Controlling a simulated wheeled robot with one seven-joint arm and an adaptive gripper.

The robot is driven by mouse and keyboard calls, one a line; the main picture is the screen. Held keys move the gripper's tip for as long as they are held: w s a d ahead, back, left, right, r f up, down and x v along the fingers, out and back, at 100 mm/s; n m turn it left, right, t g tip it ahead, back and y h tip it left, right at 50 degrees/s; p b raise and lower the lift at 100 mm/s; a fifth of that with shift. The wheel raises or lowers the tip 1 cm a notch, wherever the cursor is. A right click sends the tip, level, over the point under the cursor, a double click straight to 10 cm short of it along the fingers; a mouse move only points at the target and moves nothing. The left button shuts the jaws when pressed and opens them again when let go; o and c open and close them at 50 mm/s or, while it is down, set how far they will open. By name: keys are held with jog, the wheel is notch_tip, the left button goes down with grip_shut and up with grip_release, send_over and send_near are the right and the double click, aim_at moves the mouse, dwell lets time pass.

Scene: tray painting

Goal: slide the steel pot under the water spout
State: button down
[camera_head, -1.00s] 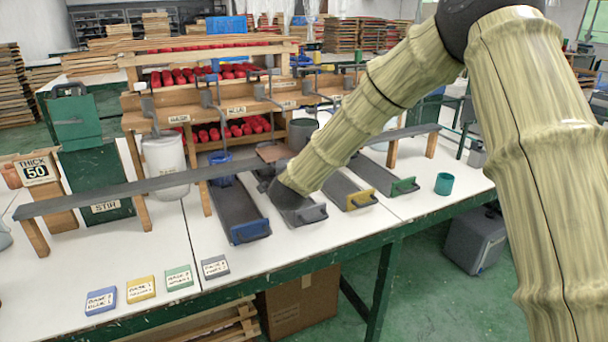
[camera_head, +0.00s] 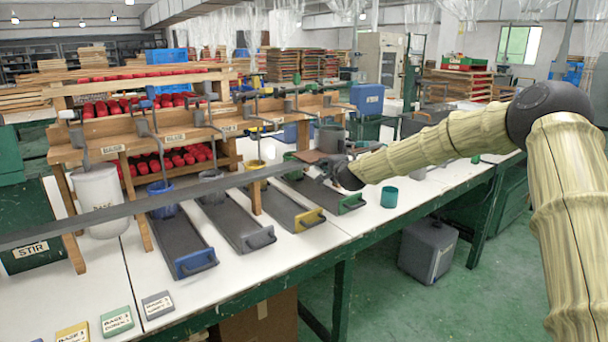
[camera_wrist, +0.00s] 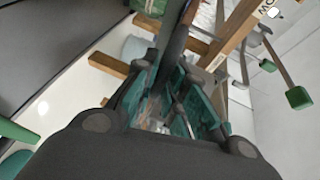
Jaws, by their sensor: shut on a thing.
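The steel pot (camera_head: 331,139) is a grey open cylinder at the right end of the wooden shelf in the head view. I cannot pick out the water spout for certain.

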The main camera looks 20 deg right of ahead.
aim_at(339, 144)
jog(key=w+d+b, duration=0.2)
jog(key=w+d, duration=0.2)
jog(key=d, duration=0.8)
jog(key=shift+w+d+f, duration=0.2)
jog(key=shift+w+d, duration=0.15)
jog(key=shift+w, duration=0.05)
jog(key=shift+r, duration=0.1)
jog(key=c, duration=1.5)
grip_release()
jog(key=shift+w+d, duration=0.1)
jog(key=shift+w, duration=0.1)
jog(key=shift+s, duration=0.15)
